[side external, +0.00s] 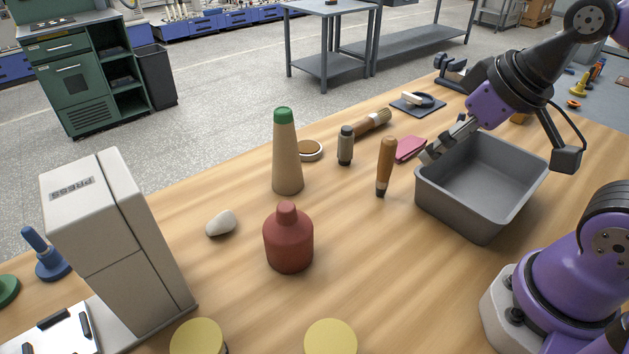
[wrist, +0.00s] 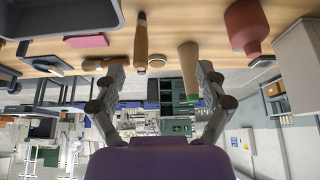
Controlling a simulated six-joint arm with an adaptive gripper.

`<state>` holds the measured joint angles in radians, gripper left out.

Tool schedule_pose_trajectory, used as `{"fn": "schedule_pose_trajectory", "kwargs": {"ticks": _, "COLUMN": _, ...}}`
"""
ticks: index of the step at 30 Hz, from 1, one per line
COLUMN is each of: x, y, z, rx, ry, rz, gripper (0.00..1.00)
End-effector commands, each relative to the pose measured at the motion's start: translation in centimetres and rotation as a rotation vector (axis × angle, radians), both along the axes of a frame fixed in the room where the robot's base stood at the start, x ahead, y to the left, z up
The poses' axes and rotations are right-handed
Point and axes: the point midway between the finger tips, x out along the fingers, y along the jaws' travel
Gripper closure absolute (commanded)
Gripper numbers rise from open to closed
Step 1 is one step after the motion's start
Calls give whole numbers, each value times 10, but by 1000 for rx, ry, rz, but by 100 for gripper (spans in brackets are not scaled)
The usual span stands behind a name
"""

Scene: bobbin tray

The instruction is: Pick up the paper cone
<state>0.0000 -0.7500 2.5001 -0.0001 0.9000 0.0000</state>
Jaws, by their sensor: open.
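The paper cone (side external: 287,160) stands upright on the wooden table, tan with a green top. In the wrist view, which is upside down, the cone (wrist: 188,58) shows between the fingers, nearer the right-hand one, and farther off. My gripper (side external: 442,143) is open and empty, above the far left rim of the grey tray, well to the right of the cone. Both open fingers of the gripper (wrist: 162,72) show in the wrist view.
The grey tray (side external: 450,215) lies below my gripper. A red bottle (side external: 288,242) and white stone (side external: 220,223) are near the cone.

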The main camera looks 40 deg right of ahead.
Motion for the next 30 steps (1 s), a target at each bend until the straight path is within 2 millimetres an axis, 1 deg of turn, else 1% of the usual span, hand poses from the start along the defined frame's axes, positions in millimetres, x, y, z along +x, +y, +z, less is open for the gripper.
{"fn": "schedule_pose_trajectory", "kwargs": {"ticks": 6, "x": 1, "y": 0, "z": 1, "rx": 0, "ry": 0, "rz": 2, "gripper": 14}}
{"fn": "schedule_pose_trajectory", "kwargs": {"ticks": 8, "x": 6, "y": 1, "z": 3, "rx": -1, "ry": -1, "rz": 12, "gripper": 14}}
{"fn": "schedule_pose_trajectory", "kwargs": {"ticks": 10, "x": 19, "y": 4, "z": 9, "rx": -2, "ry": -2, "rz": 38, "gripper": 14}}
{"fn": "schedule_pose_trajectory", "kwargs": {"ticks": 11, "x": 27, "y": 6, "z": 12, "rx": -3, "ry": -5, "rz": 54, "gripper": 14}}
{"fn": "schedule_pose_trajectory", "kwargs": {"ticks": 13, "x": 52, "y": 12, "z": 20, "rx": -3, "ry": -9, "rz": 104, "gripper": 14}}
{"fn": "schedule_pose_trajectory", "kwargs": {"ticks": 14, "x": 65, "y": 15, "z": 23, "rx": -3, "ry": -14, "rz": 127, "gripper": 14}}
{"fn": "schedule_pose_trajectory", "kwargs": {"ticks": 15, "x": 82, "y": 19, "z": 26, "rx": -3, "ry": -19, "rz": 160, "gripper": 14}}
{"fn": "schedule_pose_trajectory", "kwargs": {"ticks": 17, "x": 109, "y": 25, "z": 27, "rx": -1, "ry": -29, "rz": 209, "gripper": 14}}
{"fn": "schedule_pose_trajectory", "kwargs": {"ticks": 18, "x": 126, "y": 29, "z": 27, "rx": 0, "ry": -36, "rz": 241, "gripper": 14}}
{"fn": "schedule_pose_trajectory", "kwargs": {"ticks": 21, "x": 162, "y": 38, "z": 23, "rx": 6, "ry": -53, "rz": 308, "gripper": 14}}
{"fn": "schedule_pose_trajectory", "kwargs": {"ticks": 24, "x": 188, "y": 45, "z": 16, "rx": 11, "ry": -66, "rz": 358, "gripper": 14}}
{"fn": "schedule_pose_trajectory", "kwargs": {"ticks": 25, "x": 193, "y": 46, "z": 15, "rx": 12, "ry": -70, "rz": 367, "gripper": 14}}
{"fn": "schedule_pose_trajectory", "kwargs": {"ticks": 28, "x": 205, "y": 50, "z": 9, "rx": 16, "ry": -75, "rz": 390, "gripper": 14}}
{"fn": "schedule_pose_trajectory", "kwargs": {"ticks": 30, "x": 211, "y": 52, "z": 1, "rx": 17, "ry": -76, "rz": 396, "gripper": 14}}
